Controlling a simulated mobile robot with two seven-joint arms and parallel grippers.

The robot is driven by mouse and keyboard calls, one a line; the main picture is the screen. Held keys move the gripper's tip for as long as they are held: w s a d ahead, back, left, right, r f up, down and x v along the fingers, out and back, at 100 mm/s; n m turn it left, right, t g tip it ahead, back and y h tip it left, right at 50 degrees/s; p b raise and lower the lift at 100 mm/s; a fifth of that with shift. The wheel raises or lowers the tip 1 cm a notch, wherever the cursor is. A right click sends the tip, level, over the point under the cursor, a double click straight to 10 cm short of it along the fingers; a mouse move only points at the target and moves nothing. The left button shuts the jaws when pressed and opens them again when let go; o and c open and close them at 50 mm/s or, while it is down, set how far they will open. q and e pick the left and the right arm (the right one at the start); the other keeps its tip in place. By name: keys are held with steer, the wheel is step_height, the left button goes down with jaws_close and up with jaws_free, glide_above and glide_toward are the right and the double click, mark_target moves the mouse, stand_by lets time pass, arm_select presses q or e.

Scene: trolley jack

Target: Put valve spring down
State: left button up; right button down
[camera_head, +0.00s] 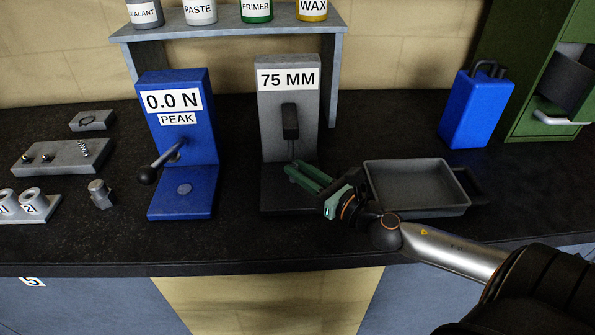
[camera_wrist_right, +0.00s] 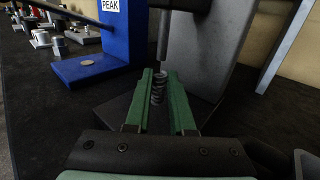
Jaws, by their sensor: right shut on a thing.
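The valve spring (camera_wrist_right: 157,88) is a small dark coil, upright between the green fingertips of my right gripper (camera_wrist_right: 160,85) in the right wrist view. The right gripper is shut on it. In the head view the right gripper (camera_head: 291,170) reaches in from the right, over the base of the grey 75 MM gauge (camera_head: 287,79). The gauge's thin rod (camera_wrist_right: 164,35) hangs just above or behind the spring. I cannot tell whether the spring touches the gauge base. In the head view I cannot make out the spring at the fingertips. My left gripper is not in view.
A blue force tester (camera_head: 180,120) with a lever (camera_head: 149,174) stands left of the gauge. A grey tray (camera_head: 415,165) lies right, close to my right wrist. A blue can (camera_head: 476,108) stands farther right. Grey blocks (camera_head: 60,155) with small parts lie at left.

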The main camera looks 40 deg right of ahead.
steer(key=shift+w+a+r, duration=0.1)
steer(key=shift+w+r, duration=0.05)
steer(key=shift+w, duration=0.35)
steer(key=shift+s+f, duration=0.1)
steer(key=shift+f, duration=0.8)
steer(key=shift+f+b, duration=0.15)
steer(key=shift+b, duration=0.2)
steer(key=c, duration=0.8)
jaws_free()
steer(key=shift+o, duration=0.2)
